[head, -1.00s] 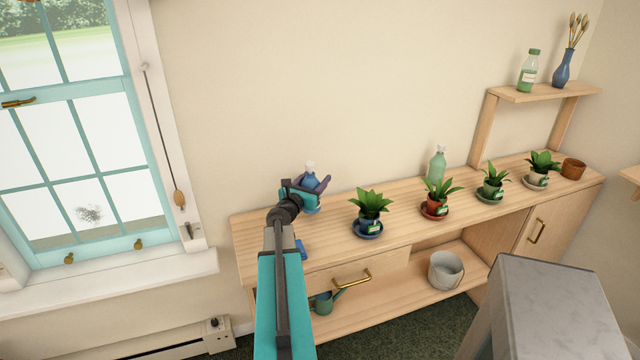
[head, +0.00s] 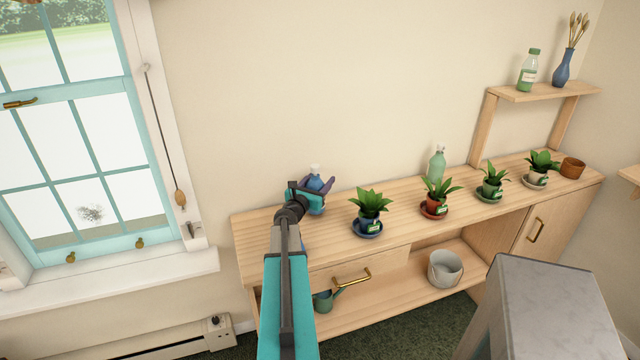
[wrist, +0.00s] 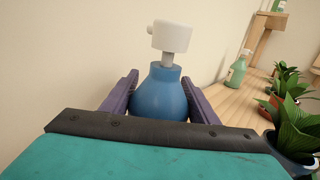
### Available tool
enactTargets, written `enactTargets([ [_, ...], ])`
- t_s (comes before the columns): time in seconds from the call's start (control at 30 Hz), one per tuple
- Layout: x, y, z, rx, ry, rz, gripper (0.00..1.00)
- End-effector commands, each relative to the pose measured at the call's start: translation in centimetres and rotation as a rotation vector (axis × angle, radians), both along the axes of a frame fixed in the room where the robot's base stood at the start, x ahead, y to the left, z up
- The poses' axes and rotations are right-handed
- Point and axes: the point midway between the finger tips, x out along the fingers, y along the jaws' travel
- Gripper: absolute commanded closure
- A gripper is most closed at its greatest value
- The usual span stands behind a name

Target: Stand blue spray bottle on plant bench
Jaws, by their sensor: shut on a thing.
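The blue spray bottle (wrist: 158,92) with its white spray head (wrist: 171,36) stands upright between the two purple fingers of my gripper (wrist: 158,98) in the wrist view. In the head view the blue bottle (head: 315,184) shows above the left end of the wooden plant bench (head: 335,224), with my gripper (head: 312,191) shut around its body. The bottle's base is hidden by my gripper and arm, so I cannot tell whether it touches the bench top.
Several potted plants stand in a row, the nearest in a blue pot (head: 368,226) just right of my gripper. A green bottle (head: 437,164) stands behind them. A wall shelf (head: 540,92) is at the upper right. The bench's left end is partly behind my arm.

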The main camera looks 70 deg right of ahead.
Motion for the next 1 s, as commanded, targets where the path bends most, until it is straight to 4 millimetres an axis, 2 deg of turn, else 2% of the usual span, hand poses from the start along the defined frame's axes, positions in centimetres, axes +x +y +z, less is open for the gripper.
enactTargets([
  [0.2,0.0,0.0,-1.3,-0.002,0.001,-0.001,1.0],
  [0.7,-0.1,0.0,-1.7,-0.003,0.0,-0.001,1.0],
  [0.73,0.0,0.0,-1.8,-0.001,0.0,-0.001,0.44],
  [0.83,-0.1,0.0,-1.7,-0.001,0.0,-0.001,0.27],
  [1.0,-0.1,0.0,-1.7,-0.001,0.0,-0.001,0.27],
])
